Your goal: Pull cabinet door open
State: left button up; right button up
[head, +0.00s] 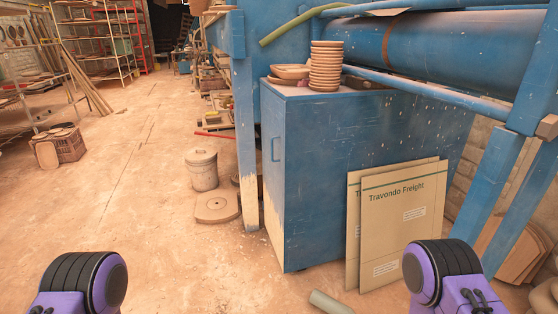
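A blue cabinet (345,130) stands right of the middle under the blue press. Its narrow left face is the door (272,185), with a slim blue handle (275,150) in its upper part. The door looks shut. Purple and black parts of my two arms show at the bottom left and bottom right edges. Neither gripper shows in the head view, and both arm parts are well apart from the cabinet.
Two flat cardboard packages (405,210) lean on the cabinet's right face. A grey cylinder (330,302) lies on the floor before them. A lidded bucket (202,170) and a round disc (217,208) stand left of a blue post (246,140).

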aim_at(271, 112)
jog(key=u, duration=0.45)
jog(key=i, duration=0.85)
jog(key=u, duration=0.5)
jog(key=i, duration=0.9)
jog(key=z, duration=1.05)
jog(key=i, duration=0.6)
jog(key=z, duration=0.65)
